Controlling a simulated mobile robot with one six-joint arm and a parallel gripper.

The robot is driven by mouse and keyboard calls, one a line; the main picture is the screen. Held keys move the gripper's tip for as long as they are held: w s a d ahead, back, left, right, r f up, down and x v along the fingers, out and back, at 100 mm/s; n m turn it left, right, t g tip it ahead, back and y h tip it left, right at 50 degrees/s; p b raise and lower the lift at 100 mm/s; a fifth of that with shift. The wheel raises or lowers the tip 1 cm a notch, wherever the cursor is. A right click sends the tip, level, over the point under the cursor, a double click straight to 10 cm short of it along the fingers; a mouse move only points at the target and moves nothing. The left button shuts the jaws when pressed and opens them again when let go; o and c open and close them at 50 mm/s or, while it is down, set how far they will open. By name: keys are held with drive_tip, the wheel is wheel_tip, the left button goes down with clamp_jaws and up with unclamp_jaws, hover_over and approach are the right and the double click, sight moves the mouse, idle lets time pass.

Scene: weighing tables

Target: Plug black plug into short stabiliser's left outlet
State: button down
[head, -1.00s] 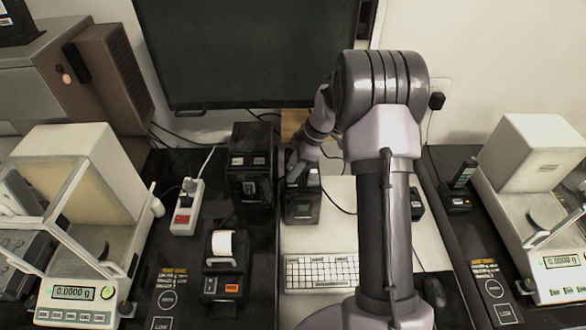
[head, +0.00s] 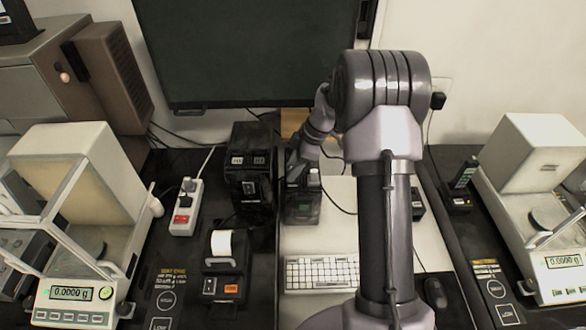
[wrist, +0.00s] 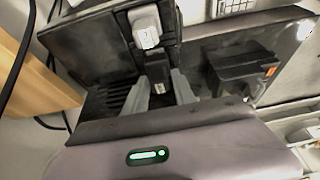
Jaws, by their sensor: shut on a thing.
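The short stabiliser (head: 302,208) is a black box behind the keyboard in the head view. In the wrist view its dark body (wrist: 85,45) fills the upper left. A white plug (wrist: 147,27) stands on it. My gripper (wrist: 160,88) is shut on the black plug (wrist: 156,72), one grey finger on each side, just beside the white plug. The black plug is at the stabiliser's outlet face; I cannot tell whether its pins are in an outlet. In the head view my gripper (head: 303,165) is over the short stabiliser, and the plug is hard to make out.
The tall black stabiliser (head: 250,180) stands close on the left. A white power strip (head: 187,207) and a label printer (head: 224,265) are further left. The keyboard (head: 321,272) lies in front. Cables run behind, and a dark monitor (head: 250,50) stands at the back.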

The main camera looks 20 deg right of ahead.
drive_tip(key=shift+f+b, duration=0.75)
idle(0.7)
drive_tip(key=shift+c, duration=1.9)
unclamp_jaws()
drive_tip(key=p+v, duration=0.4)
drive_tip(key=v, duration=0.3)
drive_tip(key=shift+r+p, duration=0.25)
drive_tip(key=shift+p, duration=0.05)
drive_tip(key=shift+d, duration=0.1)
